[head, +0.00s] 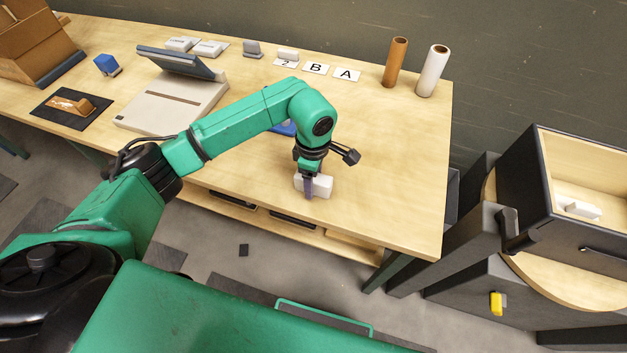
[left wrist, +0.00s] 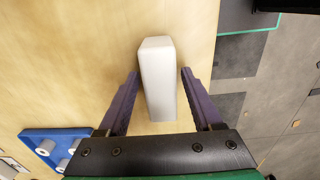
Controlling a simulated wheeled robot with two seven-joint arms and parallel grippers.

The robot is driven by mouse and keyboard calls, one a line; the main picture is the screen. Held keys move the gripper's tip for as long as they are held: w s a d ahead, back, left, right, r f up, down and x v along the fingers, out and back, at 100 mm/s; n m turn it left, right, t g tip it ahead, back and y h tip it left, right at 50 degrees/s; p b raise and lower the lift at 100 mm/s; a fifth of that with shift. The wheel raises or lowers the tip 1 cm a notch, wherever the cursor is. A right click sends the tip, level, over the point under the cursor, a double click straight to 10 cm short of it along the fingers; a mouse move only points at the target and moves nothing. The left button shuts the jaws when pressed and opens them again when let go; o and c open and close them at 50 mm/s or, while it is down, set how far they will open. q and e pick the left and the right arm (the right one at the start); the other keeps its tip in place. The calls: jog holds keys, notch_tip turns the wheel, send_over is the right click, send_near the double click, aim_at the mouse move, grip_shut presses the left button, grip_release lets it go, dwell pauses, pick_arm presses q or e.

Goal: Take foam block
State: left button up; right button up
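A white block (head: 325,184), which looks like the foam block, lies on the wooden table near its front edge. My left gripper (head: 309,188) is pointed down right at the block. In the left wrist view the block (left wrist: 159,80) lies lengthwise between the two purple fingers of the left gripper (left wrist: 157,82). The gripper is open, with a gap between each finger and the block. In the head view the gripper hides part of the block. My right gripper is not in view.
A blue plate with white pegs (left wrist: 50,146) lies beside the gripper. Brown (head: 395,62) and white (head: 432,71) rolls stand at the back right of the table (head: 410,160). An open dark box (head: 545,190) at the right holds another white piece (head: 580,208). The table's right part is clear.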

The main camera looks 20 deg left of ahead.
pick_arm(q)
grip_shut()
